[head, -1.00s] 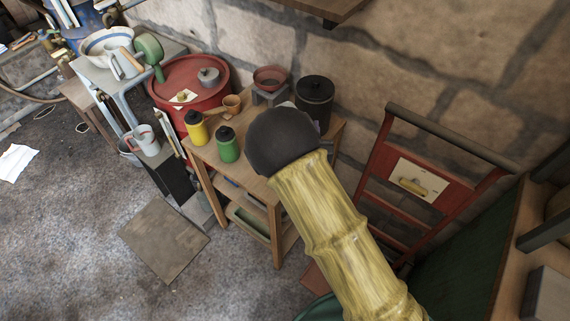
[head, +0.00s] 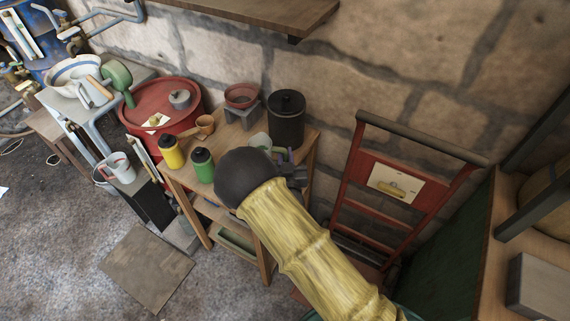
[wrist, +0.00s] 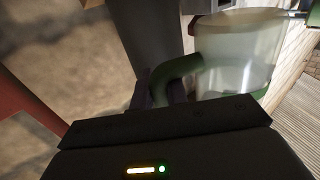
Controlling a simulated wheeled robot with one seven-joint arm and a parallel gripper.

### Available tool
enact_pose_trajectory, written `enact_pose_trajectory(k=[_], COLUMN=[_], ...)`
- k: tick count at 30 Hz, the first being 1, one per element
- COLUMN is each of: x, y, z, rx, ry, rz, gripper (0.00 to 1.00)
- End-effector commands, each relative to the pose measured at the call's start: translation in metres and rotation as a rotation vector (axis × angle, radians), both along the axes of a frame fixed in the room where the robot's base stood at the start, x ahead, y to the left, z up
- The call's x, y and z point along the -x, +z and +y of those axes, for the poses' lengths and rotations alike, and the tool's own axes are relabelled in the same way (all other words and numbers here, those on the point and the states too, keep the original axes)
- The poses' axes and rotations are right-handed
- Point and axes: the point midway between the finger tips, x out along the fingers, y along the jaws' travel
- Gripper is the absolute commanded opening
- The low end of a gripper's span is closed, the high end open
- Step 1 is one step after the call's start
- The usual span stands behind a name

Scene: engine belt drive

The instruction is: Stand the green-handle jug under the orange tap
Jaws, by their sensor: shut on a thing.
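The green-handle jug (wrist: 238,50) is a clear, translucent vessel at the upper right of the wrist view. Its green handle (wrist: 182,68) is between the fingers of my gripper (wrist: 160,90), which is shut on it. In the head view, only part of the jug (head: 261,141) shows behind my dark wrist joint, over the wooden table. My gripper (head: 293,172) is partly hidden there. The jug looks roughly upright; I cannot tell whether its base touches the table. I cannot make out an orange tap clearly in either view.
The wooden table (head: 228,140) also bears a yellow bottle (head: 171,153), a green bottle (head: 202,167), a black canister (head: 287,120) and a red bowl (head: 241,95). A red drum (head: 165,102) stands to the left. A red hand truck (head: 385,190) leans at right.

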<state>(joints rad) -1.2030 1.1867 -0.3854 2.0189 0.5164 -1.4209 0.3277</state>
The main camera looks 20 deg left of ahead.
Motion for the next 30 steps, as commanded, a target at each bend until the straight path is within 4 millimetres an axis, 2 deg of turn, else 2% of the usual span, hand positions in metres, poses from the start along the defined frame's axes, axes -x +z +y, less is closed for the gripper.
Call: enact_pose_trajectory(k=[5, 15, 26, 27, 30], x=[0.001, 0.000, 0.000, 0.000, 0.000], y=[-0.002, -0.041, -0.045, -0.045, -0.044], z=[0.001, 0.000, 0.000, 0.000, 0.000], rx=[0.001, 0.001, -0.001, 0.000, 0.000], ry=[0.002, 0.000, 0.000, 0.000, 0.000], rz=[0.000, 0.000, 0.000, 0.001, 0.001], gripper=[0.00, 0.00, 0.00, 0.17, 0.37])
